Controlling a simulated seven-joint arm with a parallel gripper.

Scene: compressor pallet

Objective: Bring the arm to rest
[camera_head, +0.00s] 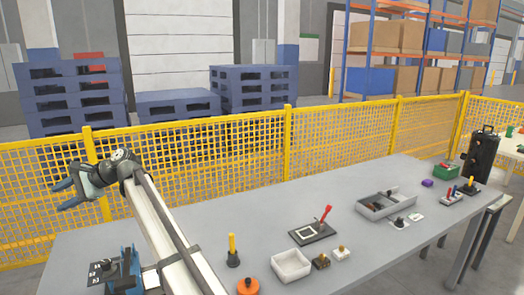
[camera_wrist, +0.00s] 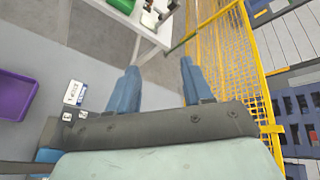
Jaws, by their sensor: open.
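My gripper (camera_head: 63,192) is at the left in the head view, raised above the table's back left corner and in front of the yellow fence. Its two blue fingers are spread apart and point left. In the wrist view my gripper (camera_wrist: 160,80) shows both blue fingers with a clear gap and nothing between them. My arm stretches up from the bottom of the head view to the gripper. Nothing is seen touching the fingers.
The yellow fence (camera_head: 240,145) runs behind. A purple bin (camera_wrist: 15,93) shows in the wrist view. The table's middle back is clear.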

